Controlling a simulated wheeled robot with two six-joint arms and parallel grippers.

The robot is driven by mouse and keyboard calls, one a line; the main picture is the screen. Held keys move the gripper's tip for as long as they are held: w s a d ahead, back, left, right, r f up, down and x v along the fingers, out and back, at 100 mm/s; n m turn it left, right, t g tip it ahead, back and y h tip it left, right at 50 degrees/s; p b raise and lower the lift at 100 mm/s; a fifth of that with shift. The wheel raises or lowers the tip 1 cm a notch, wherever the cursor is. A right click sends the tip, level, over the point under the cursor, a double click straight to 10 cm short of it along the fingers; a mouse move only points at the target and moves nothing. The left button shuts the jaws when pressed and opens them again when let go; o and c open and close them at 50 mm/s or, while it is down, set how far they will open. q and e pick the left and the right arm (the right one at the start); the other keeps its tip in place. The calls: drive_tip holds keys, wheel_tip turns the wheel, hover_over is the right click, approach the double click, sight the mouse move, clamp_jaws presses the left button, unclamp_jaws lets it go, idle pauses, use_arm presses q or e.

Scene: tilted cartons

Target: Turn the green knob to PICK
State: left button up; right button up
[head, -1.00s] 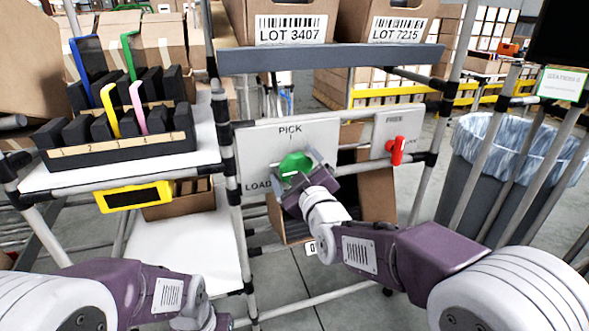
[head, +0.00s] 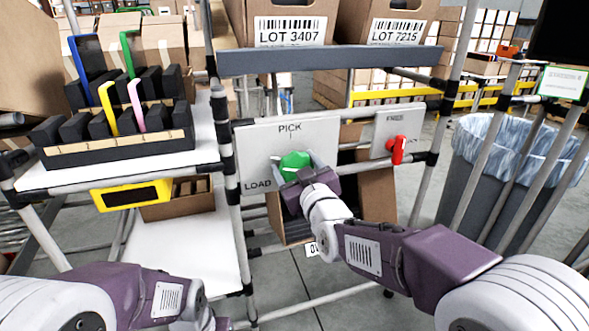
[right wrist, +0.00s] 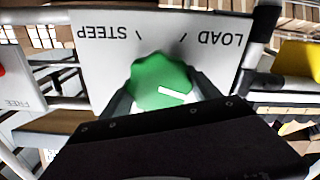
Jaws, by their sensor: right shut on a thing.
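The green knob (head: 295,162) sits on a white panel (head: 262,140) with PICK printed above it and LOAD at its lower left. My right gripper (head: 298,168) is shut on the knob from the front. The right wrist view shows the green knob (right wrist: 162,82) between the two dark fingers. Its white mark points to the lower right there, away from the upside-down STEEP label and below the LOAD label. The PICK label is hidden in that view. My left arm is at the lower left of the head view, with its gripper out of view.
A red knob (head: 397,150) on a smaller panel is to the right. Cartons (head: 290,28) stand on the shelf above. A black rack (head: 115,140) with coloured pieces is on the left shelf. A lined bin (head: 490,190) stands at the right.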

drive_tip(key=m+b, duration=0.1)
drive_tip(key=m, duration=0.2)
drive_tip(key=shift+d+f+m, duration=0.1)
drive_tip(key=shift+f+m, duration=0.05)
drive_tip(key=shift+m, duration=0.25)
drive_tip(key=m+b, duration=0.2)
drive_tip(key=m, duration=0.1)
drive_tip(key=shift+m, duration=0.3)
drive_tip(key=m+b, duration=0.2)
drive_tip(key=m, duration=0.1)
drive_tip(key=shift+d+f, duration=0.1)
drive_tip(key=shift+m+b, duration=0.95)
drive_tip(key=shift+m, duration=0.85)
drive_tip(key=o, duration=1.4)
drive_tip(key=shift+c, duration=0.2)
